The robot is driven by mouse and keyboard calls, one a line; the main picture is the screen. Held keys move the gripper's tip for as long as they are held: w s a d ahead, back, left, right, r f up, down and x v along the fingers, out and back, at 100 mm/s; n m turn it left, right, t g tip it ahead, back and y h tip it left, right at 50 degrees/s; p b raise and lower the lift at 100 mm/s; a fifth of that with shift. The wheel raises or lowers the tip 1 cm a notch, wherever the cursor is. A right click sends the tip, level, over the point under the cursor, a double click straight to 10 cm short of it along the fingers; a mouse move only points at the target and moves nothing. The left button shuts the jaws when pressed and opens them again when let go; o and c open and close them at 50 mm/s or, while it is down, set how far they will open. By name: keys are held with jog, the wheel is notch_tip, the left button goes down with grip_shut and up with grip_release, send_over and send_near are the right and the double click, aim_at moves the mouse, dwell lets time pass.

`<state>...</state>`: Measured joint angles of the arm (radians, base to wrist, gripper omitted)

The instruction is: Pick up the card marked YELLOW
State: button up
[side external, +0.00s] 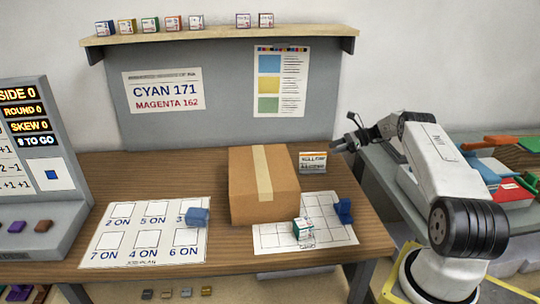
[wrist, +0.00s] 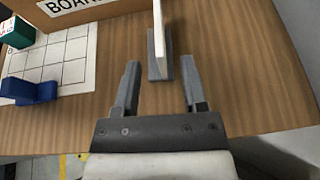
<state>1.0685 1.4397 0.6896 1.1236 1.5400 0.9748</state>
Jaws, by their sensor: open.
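A small white card (side external: 312,158) with dark print stands upright on the wooden table, just right of the cardboard box; its print is too small to read surely, so I cannot confirm YELLOW. In the wrist view a card (wrist: 159,28) shows nearly edge-on, standing in a grey holder (wrist: 160,68). My gripper (side external: 350,143) is to the right of the card in the side view. In the wrist view my gripper (wrist: 160,75) is open, its two fingers apart on either side of the line to the card, with nothing held between them.
A cardboard box (side external: 263,200) stands left of the card. A blue piece (side external: 343,211) and a green-and-white cube (side external: 302,229) are on the gridded sheet (side external: 335,232). Another blue block (side external: 197,216) lies on the plan sheet (side external: 125,240). Bare wood surrounds the holder's right side.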

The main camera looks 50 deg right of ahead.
aim_at(318, 154)
jog(key=shift+x, duration=3.55)
grip_shut()
